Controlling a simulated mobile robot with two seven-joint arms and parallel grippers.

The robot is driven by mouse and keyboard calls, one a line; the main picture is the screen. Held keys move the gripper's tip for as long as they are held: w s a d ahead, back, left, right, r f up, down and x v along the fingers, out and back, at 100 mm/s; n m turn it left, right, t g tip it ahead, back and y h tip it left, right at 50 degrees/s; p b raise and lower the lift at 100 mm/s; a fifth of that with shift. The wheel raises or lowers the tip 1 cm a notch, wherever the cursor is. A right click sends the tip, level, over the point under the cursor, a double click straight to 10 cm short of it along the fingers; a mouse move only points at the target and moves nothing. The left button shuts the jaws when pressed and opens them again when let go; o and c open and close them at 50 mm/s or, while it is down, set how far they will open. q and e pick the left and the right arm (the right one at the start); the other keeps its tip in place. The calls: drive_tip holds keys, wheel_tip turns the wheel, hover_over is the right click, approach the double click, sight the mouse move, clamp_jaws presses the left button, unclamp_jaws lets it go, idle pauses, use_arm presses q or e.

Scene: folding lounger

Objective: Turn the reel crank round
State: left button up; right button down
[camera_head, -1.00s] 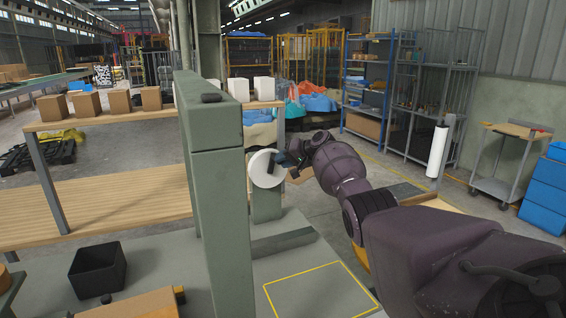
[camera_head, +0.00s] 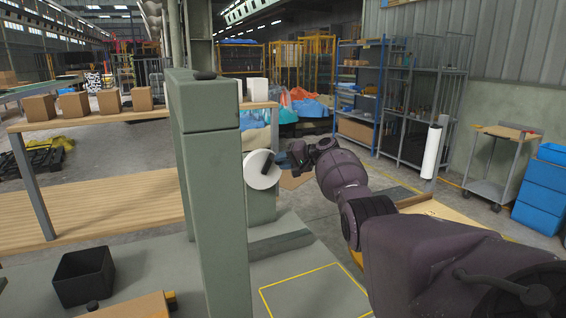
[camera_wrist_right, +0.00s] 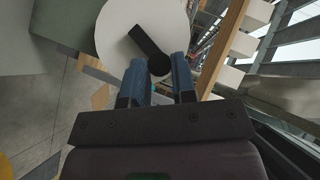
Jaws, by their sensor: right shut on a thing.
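The reel is a white disc (camera_head: 260,172) on the far side of the grey-green post, partly hidden by my right gripper and its crank. A black crank arm (camera_wrist_right: 147,42) lies across the disc's face in the right wrist view. It ends in a round black knob (camera_wrist_right: 158,66). My right gripper (camera_wrist_right: 159,72) has its two blue-grey fingers on either side of this knob, shut on the crank handle. In the head view my right gripper (camera_head: 284,161) reaches the disc from the right. My left gripper is not in view.
A grey-green post (camera_head: 215,200) stands close to the left of the reel. A black bin (camera_head: 84,277) sits at lower left. A yellow-outlined square (camera_head: 315,292) on the grey surface is empty.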

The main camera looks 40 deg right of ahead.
drive_tip(key=c, duration=1)
unclamp_jaws()
drive_tip(key=shift+o, duration=0.4)
drive_tip(key=p+v, duration=0.2)
drive_tip(key=v, duration=0.9)
drive_tip(key=shift+w, duration=0.1)
